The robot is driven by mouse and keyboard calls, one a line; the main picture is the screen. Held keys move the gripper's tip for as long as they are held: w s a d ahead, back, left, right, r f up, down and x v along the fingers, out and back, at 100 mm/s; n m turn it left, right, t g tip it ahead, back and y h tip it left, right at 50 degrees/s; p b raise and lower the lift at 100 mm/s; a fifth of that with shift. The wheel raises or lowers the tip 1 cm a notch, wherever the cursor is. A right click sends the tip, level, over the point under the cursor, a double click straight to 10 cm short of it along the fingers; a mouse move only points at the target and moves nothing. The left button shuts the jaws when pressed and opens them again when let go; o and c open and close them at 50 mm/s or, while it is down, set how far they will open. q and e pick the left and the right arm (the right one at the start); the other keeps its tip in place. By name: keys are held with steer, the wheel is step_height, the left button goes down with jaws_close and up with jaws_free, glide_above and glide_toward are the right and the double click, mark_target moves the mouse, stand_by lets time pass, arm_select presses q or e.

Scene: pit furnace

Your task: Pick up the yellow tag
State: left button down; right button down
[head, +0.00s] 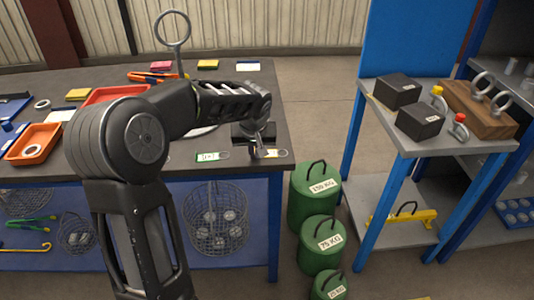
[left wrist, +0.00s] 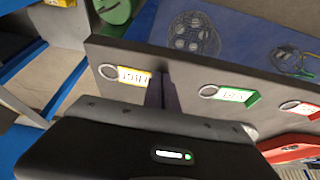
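The yellow tag (head: 276,154) lies near the front right corner of the workbench, with its metal ring to one side. In the left wrist view the yellow tag (left wrist: 134,77) shows with its ring at the left and its other end partly behind my fingers. My left gripper (head: 258,153) points down right beside the tag. In the left wrist view its two dark fingers (left wrist: 162,92) stand close together; I cannot tell whether they touch the tag or how far they are open. My right gripper is not in view.
A green tag (head: 208,157) lies left of my gripper, and a red tag (left wrist: 299,107) lies beyond it. A wire basket (head: 216,222) hangs below the bench. Green weights (head: 316,197) stand on the floor at right, beside a blue-legged table (head: 470,143).

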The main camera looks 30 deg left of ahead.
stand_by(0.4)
arm_select(q)
step_height(320, 180, up, 10)
stand_by(0.5)
stand_by(0.6)
